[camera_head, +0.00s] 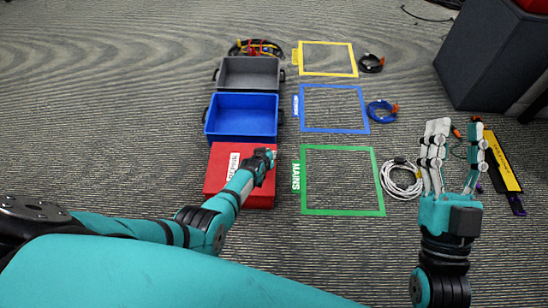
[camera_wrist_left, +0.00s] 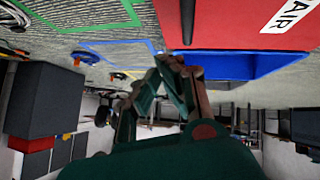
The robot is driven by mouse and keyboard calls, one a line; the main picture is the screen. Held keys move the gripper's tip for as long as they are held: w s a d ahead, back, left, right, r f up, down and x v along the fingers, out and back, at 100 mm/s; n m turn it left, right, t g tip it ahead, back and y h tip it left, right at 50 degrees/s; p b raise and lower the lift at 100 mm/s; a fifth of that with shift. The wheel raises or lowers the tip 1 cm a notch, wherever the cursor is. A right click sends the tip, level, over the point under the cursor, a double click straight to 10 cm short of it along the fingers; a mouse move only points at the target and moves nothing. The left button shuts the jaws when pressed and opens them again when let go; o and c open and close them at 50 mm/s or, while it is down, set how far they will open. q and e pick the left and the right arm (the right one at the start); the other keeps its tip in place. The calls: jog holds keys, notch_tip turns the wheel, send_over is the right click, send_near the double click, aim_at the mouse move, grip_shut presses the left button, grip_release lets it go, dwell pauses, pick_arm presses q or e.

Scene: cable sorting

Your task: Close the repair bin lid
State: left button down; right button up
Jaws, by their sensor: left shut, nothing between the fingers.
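The red repair bin (camera_head: 222,187) is nearest me in the row of bins. Its red lid (camera_head: 220,165) appears to lie flat over the top, with a white label showing; no inside of the bin shows. In the left wrist view the red surface (camera_wrist_left: 225,25) fills the top right, its label partly cut off. My left gripper (camera_head: 264,158) is shut and empty over the lid's right far corner; I cannot tell whether it touches. Its fingertips also show in the left wrist view (camera_wrist_left: 170,62). My right gripper (camera_head: 455,145) is open and empty at the right.
An open blue bin (camera_head: 241,133) and an open grey bin (camera_head: 249,86) stand behind the red one. Green (camera_head: 343,212), blue (camera_head: 332,130) and yellow (camera_head: 328,75) taped squares lie empty to the right. A white cable coil (camera_head: 389,185) lies near my right gripper.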

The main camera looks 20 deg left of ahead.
notch_tip(320, 180, down, 15)
jog(key=w+d+g+h+p, duration=0.1)
jog(key=d+g+h+p, duration=0.2)
jog(key=g, duration=0.7)
pick_arm(q)
jog(key=s+d+r+p, duration=0.3)
jog(key=s+r+p, duration=0.1)
jog(key=s+r, duration=0.2)
jog(key=shift+s+d+r, duration=0.25)
jog(key=shift+r, duration=0.25)
pick_arm(e)
jog(key=s+d+f+m+g+h, duration=0.1)
jog(key=s+d+f+g+h, duration=0.2)
jog(key=s+f+g, duration=0.6)
jog(key=s+d+f, duration=0.1)
jog(key=s, duration=0.3)
jog(key=shift+g, duration=0.4)
